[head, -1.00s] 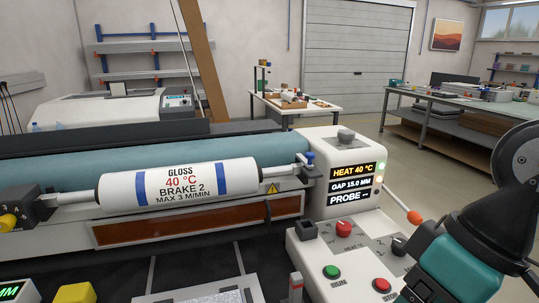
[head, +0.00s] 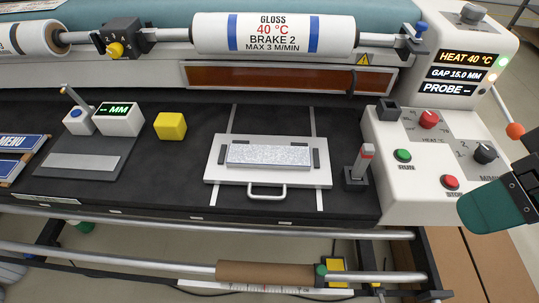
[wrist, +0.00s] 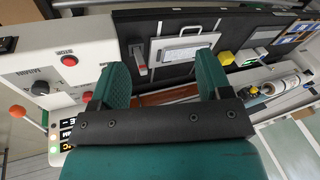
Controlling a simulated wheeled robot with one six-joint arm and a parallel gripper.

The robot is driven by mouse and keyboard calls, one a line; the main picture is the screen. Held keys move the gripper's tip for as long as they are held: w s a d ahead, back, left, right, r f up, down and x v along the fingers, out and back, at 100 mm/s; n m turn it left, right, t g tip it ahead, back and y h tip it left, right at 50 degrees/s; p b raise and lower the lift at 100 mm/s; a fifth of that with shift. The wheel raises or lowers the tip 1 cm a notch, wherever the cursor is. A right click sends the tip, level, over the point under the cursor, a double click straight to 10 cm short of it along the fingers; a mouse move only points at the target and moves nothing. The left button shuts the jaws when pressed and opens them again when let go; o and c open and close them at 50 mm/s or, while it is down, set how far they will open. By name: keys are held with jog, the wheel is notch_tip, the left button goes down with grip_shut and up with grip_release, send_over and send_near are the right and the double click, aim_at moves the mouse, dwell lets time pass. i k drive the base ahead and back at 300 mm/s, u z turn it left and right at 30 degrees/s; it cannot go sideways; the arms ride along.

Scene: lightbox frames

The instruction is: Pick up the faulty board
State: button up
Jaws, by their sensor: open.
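Which board is faulty does not show. A speckled pale grey board (head: 268,154) lies flat on a white carrier plate (head: 222,178) with a front handle, between two dark side strips. It also shows in the wrist view (wrist: 180,54). Blue MENU boards (head: 22,142) lie at the far left, cut off by the picture edge. My gripper (wrist: 160,65) shows two teal fingers spread apart with nothing between them.
A yellow block (head: 170,126) and a small MM display (head: 118,119) stand left of the carrier. A red-topped post (head: 360,165) stands close on its right. The control panel (head: 400,190) has RUN and STOP buttons. The GLOSS roller (head: 273,33) spans the back.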

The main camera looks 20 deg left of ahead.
aim_at(247, 156)
jog(key=z, duration=0.6)
jog(key=i, duration=0.2)
jog(key=u, duration=2.35)
